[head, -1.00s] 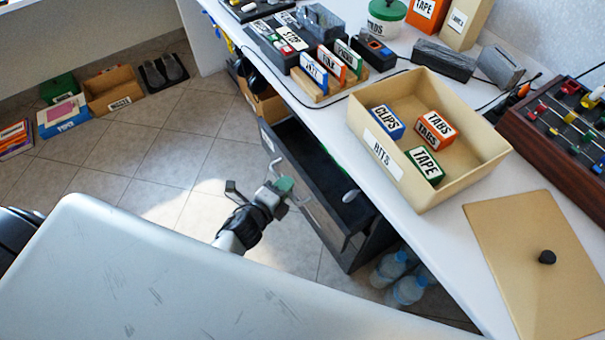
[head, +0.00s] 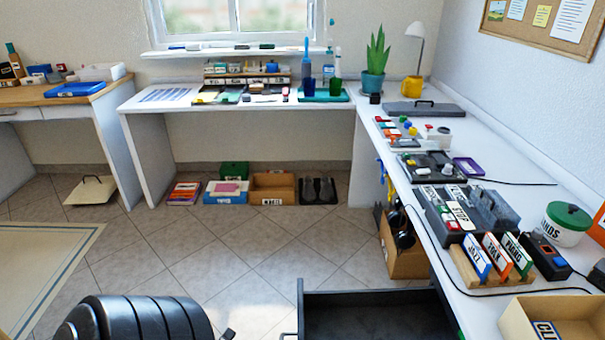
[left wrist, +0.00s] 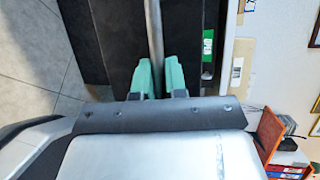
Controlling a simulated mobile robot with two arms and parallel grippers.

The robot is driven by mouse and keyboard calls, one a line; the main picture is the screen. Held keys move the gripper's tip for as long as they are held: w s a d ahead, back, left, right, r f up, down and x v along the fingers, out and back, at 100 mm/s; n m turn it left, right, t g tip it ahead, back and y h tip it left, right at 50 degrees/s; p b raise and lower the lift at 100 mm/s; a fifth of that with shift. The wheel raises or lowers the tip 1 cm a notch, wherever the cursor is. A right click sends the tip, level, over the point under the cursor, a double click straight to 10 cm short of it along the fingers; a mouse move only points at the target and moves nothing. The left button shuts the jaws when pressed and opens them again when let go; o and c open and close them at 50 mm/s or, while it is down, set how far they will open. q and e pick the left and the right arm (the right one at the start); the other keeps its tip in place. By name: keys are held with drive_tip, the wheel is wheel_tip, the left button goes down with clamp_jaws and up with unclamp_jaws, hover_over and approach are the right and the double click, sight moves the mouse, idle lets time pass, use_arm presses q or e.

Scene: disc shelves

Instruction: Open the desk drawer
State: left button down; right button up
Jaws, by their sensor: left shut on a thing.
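The desk drawer (head: 375,318) is dark grey and stands pulled out from under the right-hand desk, at the bottom of the head view. Its inside is partly visible and dark; its lower part is cut off. In the left wrist view, my left gripper (left wrist: 158,78) has green fingertips shut on the drawer's metal handle bar (left wrist: 154,30), which runs between them. In the head view, the gripper's grip on the handle falls below the picture edge. My right gripper is not in view.
The white desk (head: 450,270) runs along the right, holding a wooden rack of labelled cards (head: 490,265) and a beige box (head: 560,318). A cardboard box (head: 403,257) stands on the floor beyond the drawer.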

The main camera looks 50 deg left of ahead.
use_arm(q)
drive_tip(key=shift+s+a, duration=0.3)
drive_tip(key=shift+s, duration=0.05)
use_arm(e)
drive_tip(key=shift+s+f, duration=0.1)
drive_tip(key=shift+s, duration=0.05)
use_arm(q)
drive_tip(key=c, duration=1.2)
unclamp_jaws()
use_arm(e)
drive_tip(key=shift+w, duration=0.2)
use_arm(q)
drive_tip(key=v, duration=1)
drive_tip(key=shift+s+a, duration=0.1)
drive_tip(key=shift+s, duration=0.3)
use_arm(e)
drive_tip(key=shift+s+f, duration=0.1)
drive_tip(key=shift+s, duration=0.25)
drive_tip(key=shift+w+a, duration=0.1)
